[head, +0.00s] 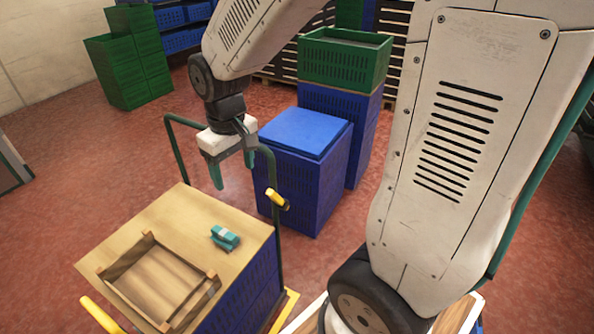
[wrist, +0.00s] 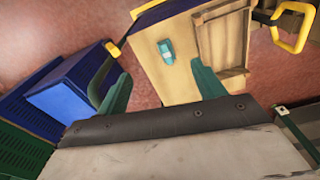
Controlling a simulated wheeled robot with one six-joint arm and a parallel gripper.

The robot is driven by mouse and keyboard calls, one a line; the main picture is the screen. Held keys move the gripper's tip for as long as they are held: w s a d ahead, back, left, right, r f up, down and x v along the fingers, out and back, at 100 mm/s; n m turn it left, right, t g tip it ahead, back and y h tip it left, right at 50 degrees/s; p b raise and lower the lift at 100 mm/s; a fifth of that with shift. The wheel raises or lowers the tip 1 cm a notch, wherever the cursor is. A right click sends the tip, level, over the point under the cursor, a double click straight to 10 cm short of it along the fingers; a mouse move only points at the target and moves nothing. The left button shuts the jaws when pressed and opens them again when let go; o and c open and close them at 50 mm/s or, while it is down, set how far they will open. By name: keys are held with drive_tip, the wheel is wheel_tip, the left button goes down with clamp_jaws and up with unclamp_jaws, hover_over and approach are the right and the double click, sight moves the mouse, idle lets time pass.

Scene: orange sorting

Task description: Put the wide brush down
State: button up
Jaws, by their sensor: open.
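The wide brush (head: 225,238), a small teal block-like thing with a paler part, lies on the wooden top of the cart (head: 192,212), beside the shallow wooden tray. It also shows in the wrist view (wrist: 166,51), lying on the same top. My gripper (head: 232,171) is open and empty, with its two teal fingers apart. It hangs in the air above and beyond the cart's far edge, clear of the brush. In the wrist view the brush lies beyond the fingers (wrist: 162,88), between them in the picture. The brush's bristles are too small to make out.
The wooden tray (head: 150,238) on the cart looks empty. The cart has a green rail (head: 277,240) and yellow handles (head: 277,199). Blue crates (head: 303,160) and a green crate (head: 345,58) stand beyond it. Red floor lies open at the left.

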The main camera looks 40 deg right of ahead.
drive_tip(key=s+r, duration=0.3)
drive_tip(key=s, duration=0.3)
drive_tip(key=s+r+m, duration=0.1)
drive_tip(key=s+r, duration=0.2)
drive_tip(key=s, duration=0.3)
drive_tip(key=s+d+r, duration=0.1)
drive_tip(key=s+r, duration=0.2)
drive_tip(key=s, duration=0.4)
drive_tip(key=shift+r+m+t, duration=0.3)
drive_tip(key=shift+r+m, duration=0.05)
drive_tip(key=shift+m, duration=0.05)
drive_tip(key=shift+o, duration=0.4)
drive_tip(key=shift+w, duration=0.1)
